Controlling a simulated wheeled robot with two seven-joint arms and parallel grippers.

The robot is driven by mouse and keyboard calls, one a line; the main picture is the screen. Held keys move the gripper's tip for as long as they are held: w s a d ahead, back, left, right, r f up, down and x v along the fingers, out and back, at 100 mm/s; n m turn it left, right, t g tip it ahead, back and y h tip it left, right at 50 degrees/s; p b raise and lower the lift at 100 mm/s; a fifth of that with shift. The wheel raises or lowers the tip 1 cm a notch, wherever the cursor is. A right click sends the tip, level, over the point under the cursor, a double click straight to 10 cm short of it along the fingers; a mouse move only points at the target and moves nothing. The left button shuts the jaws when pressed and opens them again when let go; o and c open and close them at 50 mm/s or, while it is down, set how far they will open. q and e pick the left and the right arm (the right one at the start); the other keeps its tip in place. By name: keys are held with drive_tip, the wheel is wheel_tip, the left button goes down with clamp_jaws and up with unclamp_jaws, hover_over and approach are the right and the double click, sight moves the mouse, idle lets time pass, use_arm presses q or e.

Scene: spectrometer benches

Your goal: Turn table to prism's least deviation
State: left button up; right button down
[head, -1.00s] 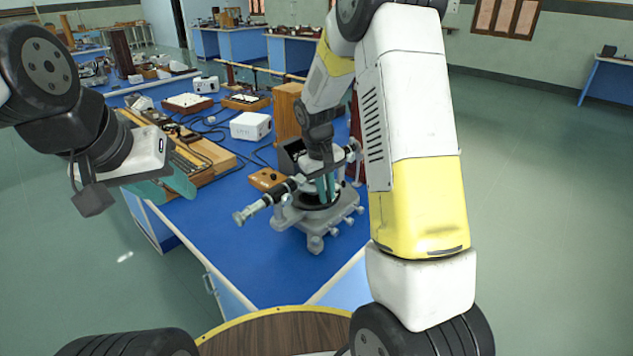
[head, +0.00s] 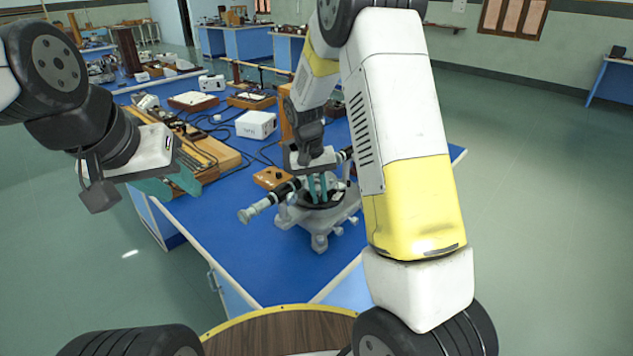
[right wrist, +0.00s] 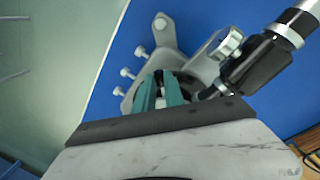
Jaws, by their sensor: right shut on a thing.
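The grey spectrometer (head: 318,238) stands on the blue bench. Its telescope (head: 262,207) points toward the lower left; in the right wrist view the black and silver tube (right wrist: 262,62) runs to the upper right. My right gripper (head: 318,190) points down over the dark round table at the middle of the spectrometer. In the right wrist view its teal fingers (right wrist: 160,90) are closed on a small part at the table, mostly hidden by the fingers. The prism cannot be made out clearly. My left gripper (head: 168,184) is open and empty, at the left, away from the spectrometer.
A small wooden box (head: 271,178) lies beside the telescope. A white box (head: 256,125), cables and a wooden instrument board (head: 215,155) stand farther back on the bench. The bench top (head: 215,225) left of the telescope is clear.

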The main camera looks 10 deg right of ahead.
drive_tip(key=c, duration=1.4)
unclamp_jaws()
drive_tip(key=shift+c, duration=0.2)
drive_tip(key=shift+d, duration=0.1)
